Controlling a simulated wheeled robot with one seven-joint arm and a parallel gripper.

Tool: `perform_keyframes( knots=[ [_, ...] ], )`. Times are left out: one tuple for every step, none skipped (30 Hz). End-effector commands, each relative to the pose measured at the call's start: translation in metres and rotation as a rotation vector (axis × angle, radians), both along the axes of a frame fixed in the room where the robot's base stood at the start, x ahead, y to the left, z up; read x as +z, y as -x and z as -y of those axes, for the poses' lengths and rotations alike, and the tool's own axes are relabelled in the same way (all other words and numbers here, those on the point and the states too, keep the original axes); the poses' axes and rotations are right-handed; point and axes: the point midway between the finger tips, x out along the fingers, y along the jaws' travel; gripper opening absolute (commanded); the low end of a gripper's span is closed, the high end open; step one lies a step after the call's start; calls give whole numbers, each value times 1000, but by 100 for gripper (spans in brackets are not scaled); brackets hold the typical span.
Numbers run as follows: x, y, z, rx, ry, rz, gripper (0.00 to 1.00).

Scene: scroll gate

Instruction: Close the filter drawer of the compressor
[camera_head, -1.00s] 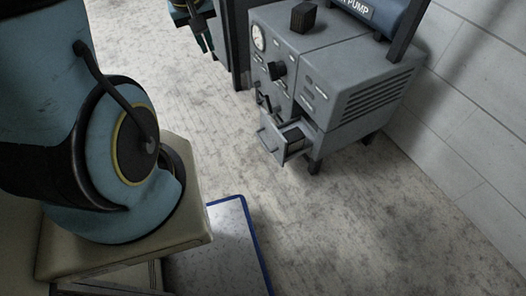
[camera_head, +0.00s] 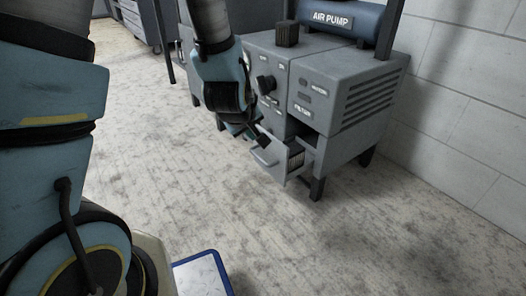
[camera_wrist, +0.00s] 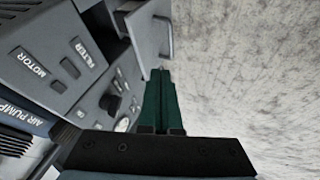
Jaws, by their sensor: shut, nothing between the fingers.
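The grey compressor (camera_head: 318,98) stands on the floor against the wall. Its filter drawer (camera_head: 283,160) is pulled out at the lower front, with a bar handle on its front. In the wrist view the open drawer (camera_wrist: 150,28) is at the top, beyond the fingertips. My gripper (camera_wrist: 160,74) is shut and empty, its green fingers together and pointing toward the drawer's handle side. In the head view my gripper (camera_head: 257,139) is at the left of the drawer, close to its front. I cannot tell whether it touches the handle.
A blue air pump tank (camera_head: 340,20) and a dark block (camera_head: 287,35) sit on top of the compressor. A white block wall (camera_head: 455,100) is at the right. The floor (camera_head: 390,240) in front is clear. A blue-edged plate (camera_head: 200,275) lies near my base.

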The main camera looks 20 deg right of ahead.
Motion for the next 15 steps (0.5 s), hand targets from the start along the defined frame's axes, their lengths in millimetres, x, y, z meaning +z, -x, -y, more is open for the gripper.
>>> perform_keyframes(
  knots=[
    [-4,-1,1,0,0,0,0],
    [-6,-2,2,1,0,0,0],
    [-9,-4,4,1,0,0,0],
    [-12,-6,5,0,0,0,0],
    [-16,-8,7,0,0,0,0],
    [-23,-11,9,-1,-1,-1,0],
    [-27,-13,11,-1,-1,-1,0],
    [-32,-16,14,-1,0,0,0],
    [-40,-20,17,-1,-1,-1,0],
    [-45,-23,19,0,-1,0,0],
    [-50,-26,22,0,-1,0,0],
    [-57,-30,25,0,-1,0,0],
    [-62,-33,27,0,-1,0,0],
    [-67,-36,30,0,-1,0,0],
    [-73,-39,33,0,-1,0,0]
  ],
)
